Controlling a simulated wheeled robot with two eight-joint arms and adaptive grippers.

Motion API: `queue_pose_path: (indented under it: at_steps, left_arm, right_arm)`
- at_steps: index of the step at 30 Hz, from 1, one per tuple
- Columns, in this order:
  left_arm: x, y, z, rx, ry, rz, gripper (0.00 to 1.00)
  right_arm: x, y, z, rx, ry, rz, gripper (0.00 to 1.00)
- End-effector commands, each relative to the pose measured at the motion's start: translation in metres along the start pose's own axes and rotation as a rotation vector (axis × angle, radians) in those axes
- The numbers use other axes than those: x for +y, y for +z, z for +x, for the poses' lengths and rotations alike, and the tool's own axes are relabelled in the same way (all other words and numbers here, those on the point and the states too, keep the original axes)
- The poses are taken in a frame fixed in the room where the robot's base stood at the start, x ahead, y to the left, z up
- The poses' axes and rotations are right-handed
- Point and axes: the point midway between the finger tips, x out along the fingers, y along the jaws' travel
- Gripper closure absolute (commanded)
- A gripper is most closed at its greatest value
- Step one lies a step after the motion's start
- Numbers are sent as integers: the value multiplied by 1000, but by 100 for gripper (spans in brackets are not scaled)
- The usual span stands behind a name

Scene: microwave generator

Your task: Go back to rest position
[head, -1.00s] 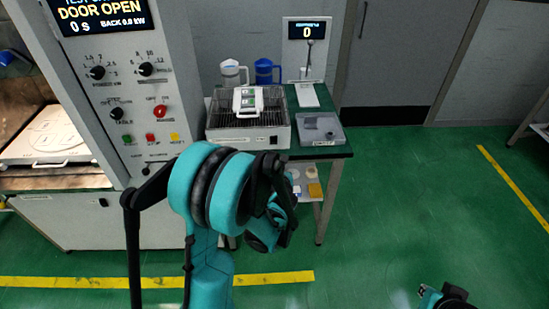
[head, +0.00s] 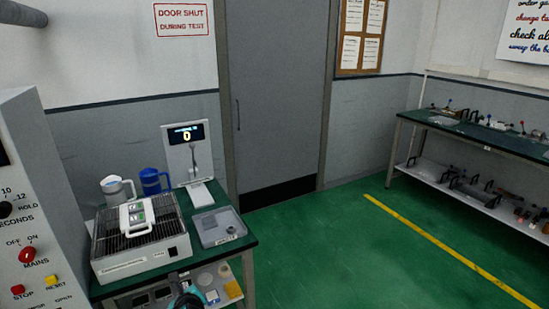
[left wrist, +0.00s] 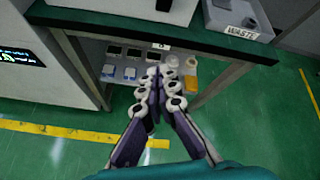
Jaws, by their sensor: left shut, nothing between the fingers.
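My left gripper shows in the left wrist view (left wrist: 164,76) with its two dark, white-jointed fingers together and nothing between them. It points over the floor toward the green-topped side table (left wrist: 135,20). In the head view only a small teal and dark part of it (head: 186,299) shows at the bottom edge, in front of that table. My right gripper is not in view.
The side table holds a wire-topped unit (head: 140,238), a white device (head: 136,216), a waste tray (head: 217,228), jugs and a display stand (head: 187,150). The generator panel (head: 30,220) stands at left. A bench (head: 475,140) stands right. Green floor (head: 350,265) between is clear.

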Motion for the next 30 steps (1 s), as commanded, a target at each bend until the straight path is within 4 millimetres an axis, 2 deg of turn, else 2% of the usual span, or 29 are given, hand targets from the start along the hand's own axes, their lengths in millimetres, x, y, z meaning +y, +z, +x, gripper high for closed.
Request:
queue_pose_path:
  at_steps: [1,8,12,18,21,24,30]
  left_arm:
    - [-1,1,-18,32,2,-150,100]
    - [2,-10,-96,199,88,-964,100]
    - [8,-27,-146,287,203,-1445,100]
    - [20,-56,-204,360,415,-2001,100]
    - [24,-66,-222,372,500,-2169,100]
    - [26,-72,-232,375,550,-2261,100]
    - [27,-73,-234,374,563,-2283,100]
  right_arm:
    - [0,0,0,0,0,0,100]
    - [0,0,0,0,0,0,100]
    - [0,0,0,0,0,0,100]
    - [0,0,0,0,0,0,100]
    - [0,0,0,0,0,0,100]
    - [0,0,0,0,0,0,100]
    - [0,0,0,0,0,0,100]
